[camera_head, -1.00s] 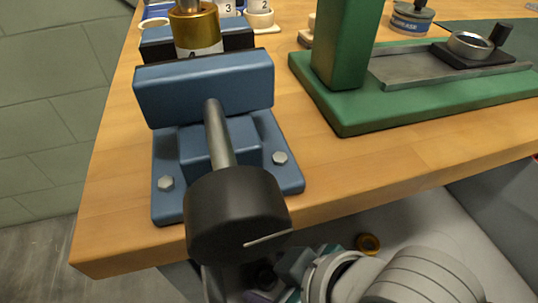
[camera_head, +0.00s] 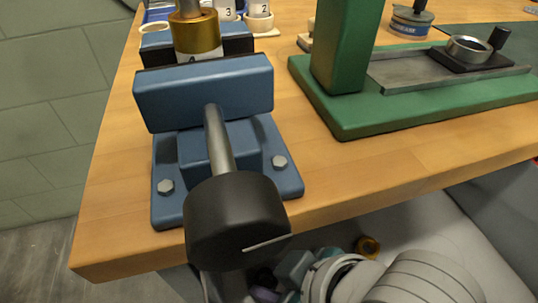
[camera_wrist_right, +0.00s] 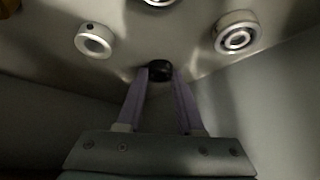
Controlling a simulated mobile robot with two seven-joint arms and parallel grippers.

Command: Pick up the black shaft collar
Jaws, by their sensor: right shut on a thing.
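The black shaft collar (camera_wrist_right: 160,70) sits between the two purple fingertips of my right gripper (camera_wrist_right: 160,80) in the right wrist view. The fingers press on it from both sides, near the pale floor of a bin. In the head view my right gripper (camera_head: 266,291) is low in the bin below the bench edge, partly hidden behind the big black cylinder of the blue vise. The collar is hard to make out there. My left gripper is not in view.
A silver collar (camera_wrist_right: 93,40) and a ringed bearing-like part (camera_wrist_right: 238,35) lie either side of the fingers. A brass ring (camera_head: 367,247) lies in the bin. The blue vise (camera_head: 205,90) and green press (camera_head: 345,100) stand on the wooden bench (camera_head: 400,150) above.

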